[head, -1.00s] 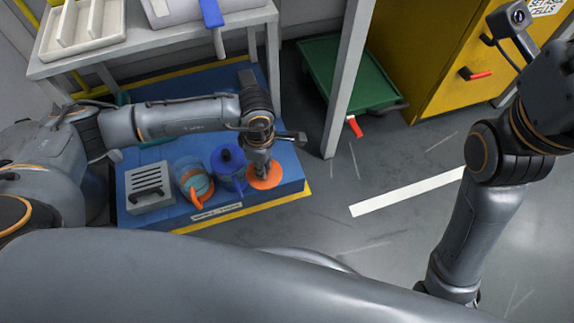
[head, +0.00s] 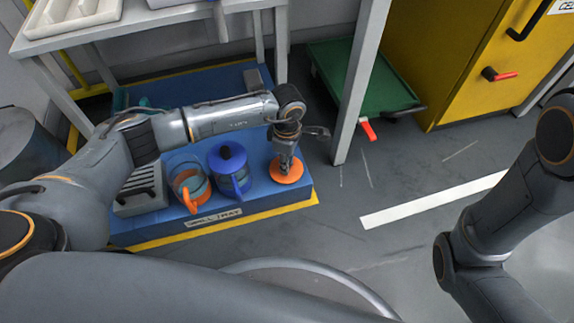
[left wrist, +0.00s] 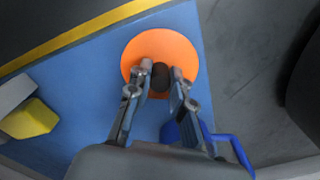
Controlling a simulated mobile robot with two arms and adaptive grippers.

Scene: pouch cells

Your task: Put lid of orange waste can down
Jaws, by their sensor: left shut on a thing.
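The orange lid (head: 287,173) is a flat round disc at the right end of the blue spill tray (head: 262,201). It lies level at the tray's surface or just above it; I cannot tell if it touches. My left gripper (head: 285,160) points down over it. In the left wrist view the fingers (left wrist: 160,76) are shut on the dark knob in the middle of the lid (left wrist: 160,45). The orange waste can (head: 188,180), clear with an orange handle, stands uncovered on the tray, left of the blue can. My right gripper is out of view.
A blue can (head: 230,172) with a blue lid stands between the orange can and the held lid. A grey slotted box (head: 140,190) is at the tray's left. A table leg (head: 358,90), a green cart (head: 360,80) and a yellow cabinet (head: 450,70) stand behind to the right.

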